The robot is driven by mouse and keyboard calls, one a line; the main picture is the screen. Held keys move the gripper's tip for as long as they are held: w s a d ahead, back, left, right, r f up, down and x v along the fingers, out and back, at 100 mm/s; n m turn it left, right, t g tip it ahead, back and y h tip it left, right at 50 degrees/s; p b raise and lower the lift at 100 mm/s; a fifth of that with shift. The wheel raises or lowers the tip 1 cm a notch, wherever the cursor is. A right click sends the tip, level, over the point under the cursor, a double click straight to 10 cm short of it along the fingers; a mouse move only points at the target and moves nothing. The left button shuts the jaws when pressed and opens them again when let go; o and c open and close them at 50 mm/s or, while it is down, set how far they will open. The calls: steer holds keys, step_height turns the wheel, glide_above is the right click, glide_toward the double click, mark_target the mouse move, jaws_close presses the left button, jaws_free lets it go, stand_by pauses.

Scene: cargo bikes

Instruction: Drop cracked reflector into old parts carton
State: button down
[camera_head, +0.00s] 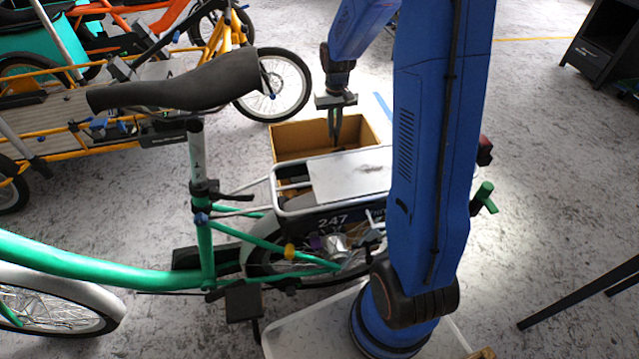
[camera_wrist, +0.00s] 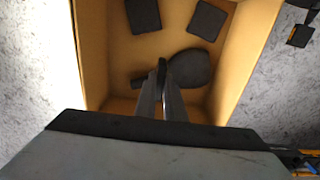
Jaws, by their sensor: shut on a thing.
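The old parts carton (camera_head: 354,132) is an open tan box on the floor behind the green bike's rear rack. My gripper (camera_head: 335,143) points down at the carton's opening. In the wrist view my gripper (camera_wrist: 163,66) is over the inside of the carton (camera_wrist: 125,62), its fingers close together. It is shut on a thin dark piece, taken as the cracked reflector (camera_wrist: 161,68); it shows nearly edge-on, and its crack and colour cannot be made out. Whether the piece touches the carton floor cannot be told.
In the carton lie two dark blocks (camera_wrist: 143,15) and (camera_wrist: 207,20), and a dark rounded shape (camera_wrist: 190,68) behind my fingertips. The green bike's white rack (camera_head: 345,175) and black saddle (camera_head: 175,85) stand in front. Cargo bikes (camera_head: 75,115) fill the left; open floor (camera_head: 540,130) lies right.

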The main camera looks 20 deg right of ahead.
mark_target(334, 142)
steer(key=shift+f, duration=2.9)
steer(key=c, duration=1.8)
jaws_free()
steer(key=shift+o, duration=0.2)
step_height(334, 142, up, 17)
steer(key=shift+r, duration=0.2)
